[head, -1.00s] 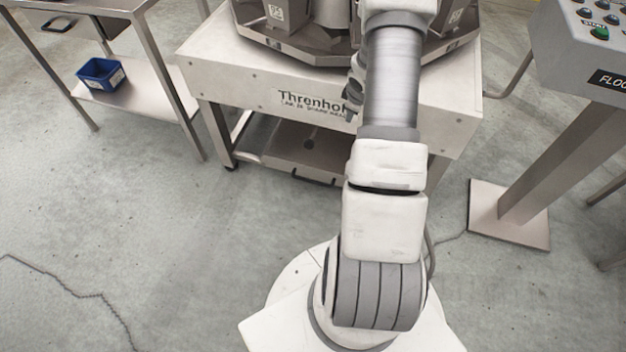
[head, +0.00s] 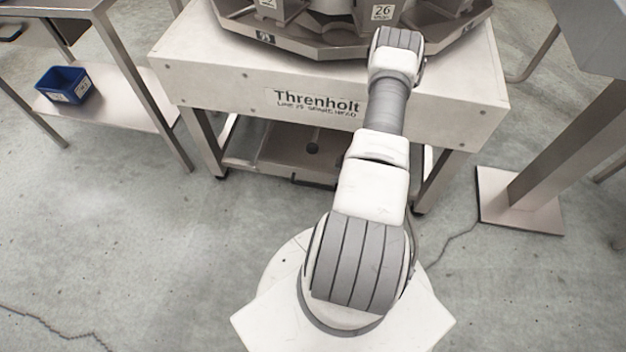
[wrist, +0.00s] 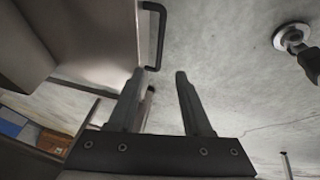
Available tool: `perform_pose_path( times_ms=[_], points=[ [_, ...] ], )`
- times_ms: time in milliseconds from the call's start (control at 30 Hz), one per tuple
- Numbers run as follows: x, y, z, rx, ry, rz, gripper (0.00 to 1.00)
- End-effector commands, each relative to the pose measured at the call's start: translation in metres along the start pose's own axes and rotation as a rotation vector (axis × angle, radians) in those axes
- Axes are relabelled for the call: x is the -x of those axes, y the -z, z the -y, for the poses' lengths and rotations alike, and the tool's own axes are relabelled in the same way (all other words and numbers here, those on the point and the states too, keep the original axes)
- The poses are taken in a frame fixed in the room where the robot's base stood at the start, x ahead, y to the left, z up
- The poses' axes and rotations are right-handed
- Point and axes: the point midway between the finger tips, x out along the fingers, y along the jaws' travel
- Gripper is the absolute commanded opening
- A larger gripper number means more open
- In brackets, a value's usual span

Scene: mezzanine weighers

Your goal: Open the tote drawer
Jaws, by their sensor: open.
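In the wrist view a black bar handle (wrist: 157,35) sticks out from the edge of a pale grey panel (wrist: 85,30). My gripper (wrist: 160,74) is open and empty, its two dark fingers pointing toward the handle, with the handle's near end close by the left fingertip. I see no clear contact. In the head view a grey metal drawer or tray (head: 270,155) sits low under the Threnholt machine, with a dark handle (head: 312,184) at its front. My arm hides its right part. My gripper is hidden in the head view.
The white Threnholt frame (head: 225,82) stands above the low tray. At left a metal table has a drawer with a dark handle (head: 10,32) and a shelf holding a blue bin (head: 62,85). A pedestal foot (head: 525,205) stands at right. Open floor lies in front.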

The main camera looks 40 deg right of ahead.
Motion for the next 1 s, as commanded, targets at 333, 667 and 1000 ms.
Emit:
perform_pose_path(
  times_ms=[333,667,1000],
  points=[
    [-0.046,-0.002,0.003,0.001,0.002,-0.003,0.5],
    [-0.12,-0.002,0.003,0.001,0.002,-0.003,0.5],
    [-0.17,-0.001,0.002,0.0,0.001,-0.002,0.5]
  ],
)
